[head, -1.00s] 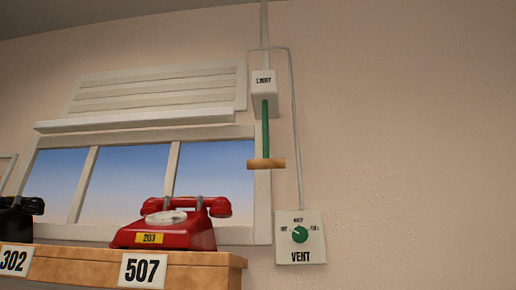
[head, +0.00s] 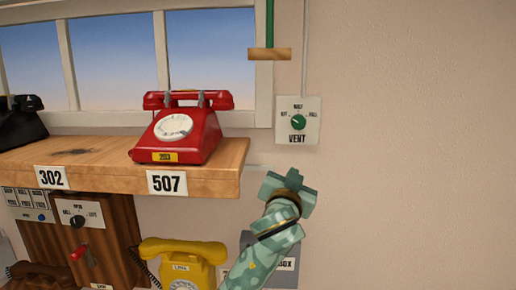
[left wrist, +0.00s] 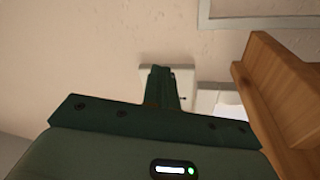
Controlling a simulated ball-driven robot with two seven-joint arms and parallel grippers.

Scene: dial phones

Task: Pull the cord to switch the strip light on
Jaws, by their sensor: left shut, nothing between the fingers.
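The pull cord (head: 270,20) is green and hangs at the top of the head view. Its wooden bar handle (head: 269,54) hangs level in front of the window frame's right edge. The cord's upper end and the strip light are out of the head view now. My left gripper (head: 289,184) is below the handle and apart from it, right of the shelf's end. It is shut and empty. Its dark green fingers (left wrist: 162,85) are together in the left wrist view. My right gripper is not in view.
A wooden shelf (head: 205,149) holds a red dial phone (head: 190,130) and a black one (head: 20,122). The VENT dial plate (head: 297,121) is on the wall just above my gripper. A yellow phone (head: 180,262) sits below. The wall on the right is bare.

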